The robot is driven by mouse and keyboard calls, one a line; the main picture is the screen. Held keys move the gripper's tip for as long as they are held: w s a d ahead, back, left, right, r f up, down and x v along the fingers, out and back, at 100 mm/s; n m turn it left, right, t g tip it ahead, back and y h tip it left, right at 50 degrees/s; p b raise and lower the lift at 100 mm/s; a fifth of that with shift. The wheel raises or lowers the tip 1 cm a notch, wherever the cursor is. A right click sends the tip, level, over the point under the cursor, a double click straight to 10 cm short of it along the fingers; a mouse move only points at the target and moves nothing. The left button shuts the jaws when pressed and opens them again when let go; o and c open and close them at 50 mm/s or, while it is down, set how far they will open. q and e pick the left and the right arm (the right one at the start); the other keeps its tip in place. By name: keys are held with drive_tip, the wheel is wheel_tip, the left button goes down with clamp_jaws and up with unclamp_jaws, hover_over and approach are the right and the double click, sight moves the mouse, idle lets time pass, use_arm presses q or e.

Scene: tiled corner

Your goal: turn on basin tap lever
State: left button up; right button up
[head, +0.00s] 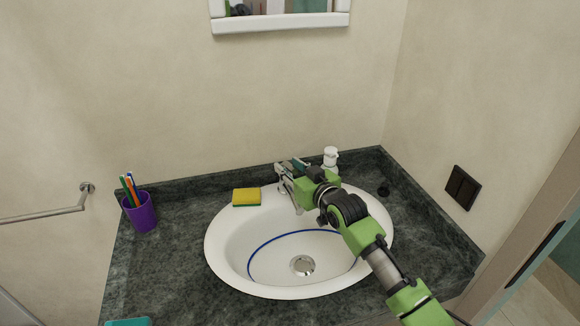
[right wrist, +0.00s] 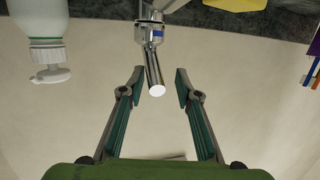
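The chrome basin tap (right wrist: 150,32) shows upside down at the top of the right wrist view. Its rod-like lever (right wrist: 154,72) with a pale round end points toward the camera. My right gripper (right wrist: 160,78) is open, with one finger on each side of the lever's end and a visible gap to both. In the head view my right gripper (head: 290,172) is at the back rim of the white basin (head: 225,262) and hides most of the tap. My left gripper is not in view.
A yellow and green sponge (head: 246,197) lies left of the tap. A white pump bottle (head: 331,158) stands close behind my right gripper. A purple cup (head: 141,213) with brushes stands on the dark counter (head: 175,260). A mirror (head: 280,22) hangs above.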

drive_tip(key=shift+f, duration=0.1)
drive_tip(key=shift+s+d, duration=0.1)
drive_tip(key=shift+d, duration=0.15)
drive_tip(key=p+v, duration=0.6)
drive_tip(key=v, duration=0.1)
drive_tip(key=shift+d+p, duration=0.1)
drive_tip(key=shift+p, duration=0.3)
drive_tip(key=shift+s+d, duration=0.2)
drive_tip(key=shift+s, duration=0.15)
drive_tip(key=shift+f, duration=0.1)
